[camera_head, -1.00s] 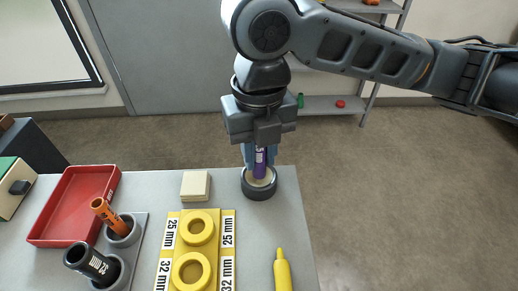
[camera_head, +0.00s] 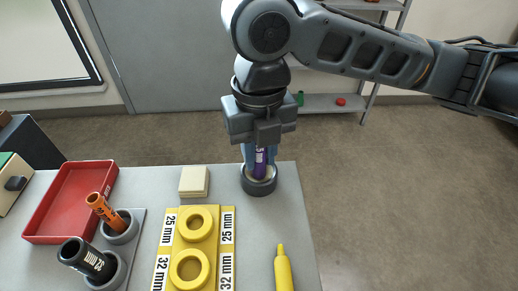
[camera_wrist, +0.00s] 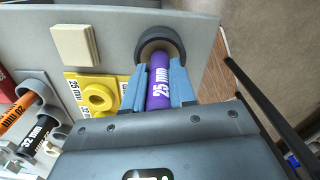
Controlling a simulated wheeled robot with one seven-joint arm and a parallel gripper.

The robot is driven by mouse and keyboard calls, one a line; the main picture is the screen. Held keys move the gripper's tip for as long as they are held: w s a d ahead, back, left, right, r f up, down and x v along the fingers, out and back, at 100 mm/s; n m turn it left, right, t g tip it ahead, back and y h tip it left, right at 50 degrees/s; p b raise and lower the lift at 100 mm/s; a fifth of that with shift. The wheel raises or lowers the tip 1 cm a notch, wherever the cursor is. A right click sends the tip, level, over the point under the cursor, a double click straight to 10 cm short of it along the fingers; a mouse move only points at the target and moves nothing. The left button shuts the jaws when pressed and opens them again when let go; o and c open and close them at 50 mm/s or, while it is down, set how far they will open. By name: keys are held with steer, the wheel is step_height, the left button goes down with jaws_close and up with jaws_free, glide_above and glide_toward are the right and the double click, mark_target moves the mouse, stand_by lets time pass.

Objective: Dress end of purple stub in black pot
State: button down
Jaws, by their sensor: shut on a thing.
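The purple stub (camera_head: 260,162), marked 25 mm in the wrist view (camera_wrist: 159,82), stands roughly upright between my fingers. My gripper (camera_head: 258,160) is shut on it; both blue fingers show in the wrist view (camera_wrist: 158,85). The black pot (camera_head: 258,187) is a round dark cup with a tan inside, near the right back edge of the cart top. It also shows in the wrist view (camera_wrist: 176,36). The stub's lower end is at the pot's mouth, inside its rim; I cannot tell how firmly it touches the inside.
Left of the pot are a cream block (camera_head: 194,181), a yellow plate (camera_head: 194,250) with two rings, and a red tray (camera_head: 68,203). Grey holders carry an orange stub (camera_head: 104,209) and a black stub (camera_head: 86,260). A yellow pen-like tool (camera_head: 283,270) lies in front.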

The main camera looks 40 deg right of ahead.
steer(key=shift+f, duration=0.3)
